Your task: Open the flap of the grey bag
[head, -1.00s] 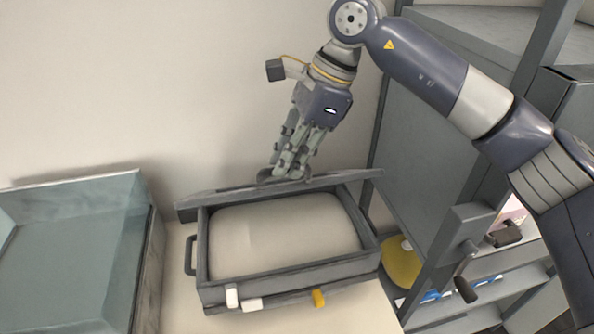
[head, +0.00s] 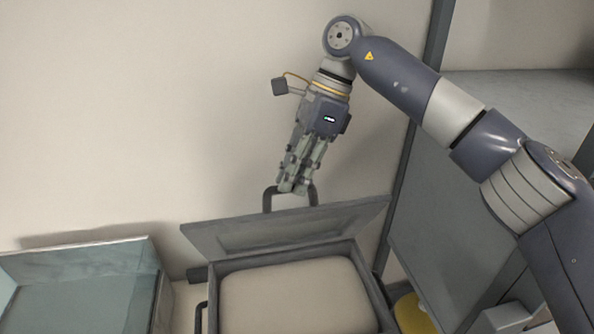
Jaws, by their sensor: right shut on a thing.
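The grey bag (head: 214,290) is a box-like case at the bottom centre, with a pale inside (head: 295,297) showing. Its flap (head: 283,228) is raised along the far side and leans up towards the wall, its inner face towards me. A dark handle (head: 268,199) stands up from the flap's upper edge. My right gripper (head: 293,187) is shut on this handle, above the flap. My left gripper is not in view.
A clear glass-like tank (head: 85,285) stands at the left, apart from the bag. A grey shelf unit (head: 440,220) stands close on the right, with a yellow object (head: 410,315) low beside it. A plain wall (head: 130,110) rises behind.

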